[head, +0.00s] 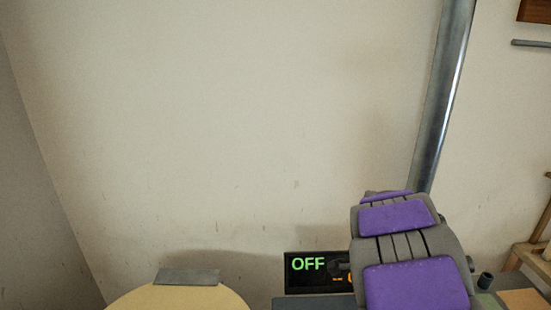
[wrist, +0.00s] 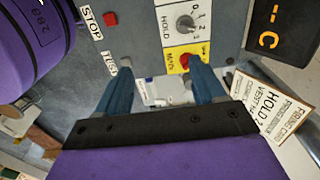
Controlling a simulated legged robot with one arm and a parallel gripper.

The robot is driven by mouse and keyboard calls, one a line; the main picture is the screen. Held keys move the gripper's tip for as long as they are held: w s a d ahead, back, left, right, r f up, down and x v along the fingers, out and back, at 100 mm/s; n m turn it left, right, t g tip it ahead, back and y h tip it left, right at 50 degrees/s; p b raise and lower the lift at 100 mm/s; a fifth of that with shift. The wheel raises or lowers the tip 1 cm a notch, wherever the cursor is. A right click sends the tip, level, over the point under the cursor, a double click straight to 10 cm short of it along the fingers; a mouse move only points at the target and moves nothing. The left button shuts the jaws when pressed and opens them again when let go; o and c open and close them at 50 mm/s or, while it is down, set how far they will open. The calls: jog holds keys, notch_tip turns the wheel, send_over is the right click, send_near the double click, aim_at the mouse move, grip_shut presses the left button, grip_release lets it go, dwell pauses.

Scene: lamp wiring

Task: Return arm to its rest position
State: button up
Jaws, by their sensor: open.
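My gripper (wrist: 152,72) shows in the wrist view, with two blue fingers spread apart and nothing visible between them. Its fingers point towards a grey control panel (wrist: 148,30). The left fingertip is by a pale button under the TEST label, and the right one is by a red button on a yellow label (wrist: 185,62). I cannot tell whether either finger touches the panel. In the head view my purple and grey arm (head: 408,285) reaches forward at the lower right, and its gripper is hidden there.
A black display (head: 312,266) reads OFF, partly behind my arm. The panel has a red STOP button (wrist: 110,18) and a HOLD dial (wrist: 186,23). A printed card (wrist: 268,112) lies right of my gripper. A metal pipe (head: 445,90) rises behind my arm. A round tan top (head: 180,298) is lower left.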

jog(key=s+a+n+b, duration=0.3)
jog(key=s+n, duration=0.6)
jog(key=s, duration=0.5)
jog(key=s+a+f+n+g+b, duration=0.1)
jog(key=s+a+n+b, duration=0.2)
jog(key=s, duration=1.2)
jog(key=a+n, duration=0.3)
jog(key=n, duration=0.3)
jog(key=shift+s+f+b, duration=0.15)
jog(key=shift+f+b, duration=0.1)
jog(key=shift+b, duration=0.1)
jog(key=shift+a, duration=0.1)
